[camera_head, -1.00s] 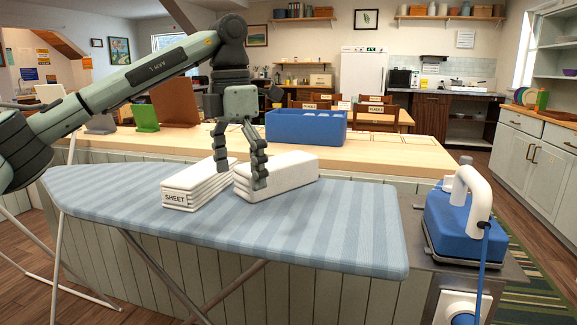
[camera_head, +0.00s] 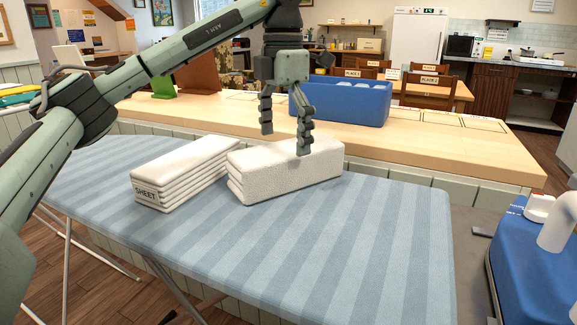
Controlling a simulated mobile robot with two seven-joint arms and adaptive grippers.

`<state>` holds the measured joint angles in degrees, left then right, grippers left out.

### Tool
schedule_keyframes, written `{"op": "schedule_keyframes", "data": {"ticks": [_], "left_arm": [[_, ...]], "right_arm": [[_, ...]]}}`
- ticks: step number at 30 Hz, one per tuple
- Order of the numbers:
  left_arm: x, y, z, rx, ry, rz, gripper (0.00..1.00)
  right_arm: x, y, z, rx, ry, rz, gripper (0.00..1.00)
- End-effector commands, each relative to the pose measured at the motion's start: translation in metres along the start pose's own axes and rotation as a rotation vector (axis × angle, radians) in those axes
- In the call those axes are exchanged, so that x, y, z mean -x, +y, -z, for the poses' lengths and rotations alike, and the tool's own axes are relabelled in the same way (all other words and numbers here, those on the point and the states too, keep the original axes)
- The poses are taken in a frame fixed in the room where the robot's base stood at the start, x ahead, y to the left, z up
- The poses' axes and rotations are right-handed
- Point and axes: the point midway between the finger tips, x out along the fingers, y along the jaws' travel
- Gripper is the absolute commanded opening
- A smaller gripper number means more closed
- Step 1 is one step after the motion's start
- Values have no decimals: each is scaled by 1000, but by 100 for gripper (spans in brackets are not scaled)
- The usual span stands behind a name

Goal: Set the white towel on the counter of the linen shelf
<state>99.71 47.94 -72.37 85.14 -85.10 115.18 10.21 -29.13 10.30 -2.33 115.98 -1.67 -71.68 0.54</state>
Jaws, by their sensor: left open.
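The white towel (camera_head: 285,180) is a folded, fluffy block lying on the blue-striped ironing board (camera_head: 330,245). It lies to the right of a folded white stack labelled SHEET (camera_head: 185,172), close beside it. My left gripper (camera_head: 285,142) points down over the towel. It is open, with one finger at the towel's far edge and the other in front of its top; I cannot tell whether either touches it. My right gripper is not in view. I cannot make out the linen shelf in the present view.
A long wooden counter (camera_head: 440,150) runs behind the board, with a blue bin (camera_head: 340,104) on it. Chairs and a table stand beyond. The board's front right is clear.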

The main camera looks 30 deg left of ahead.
Motion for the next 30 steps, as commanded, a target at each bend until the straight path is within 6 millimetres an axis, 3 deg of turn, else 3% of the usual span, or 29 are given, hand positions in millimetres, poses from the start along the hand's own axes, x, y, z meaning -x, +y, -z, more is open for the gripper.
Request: {"op": "schedule_keyframes", "data": {"ticks": [9, 18, 30], "left_arm": [[-44, -2, -4, 1, 3, 0, 97], [-49, -2, -5, 1, 0, -1, 97], [-48, -2, -5, 0, 0, 0, 48]], "right_arm": [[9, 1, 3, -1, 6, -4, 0], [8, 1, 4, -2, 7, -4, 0], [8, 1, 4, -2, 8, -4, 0]]}}
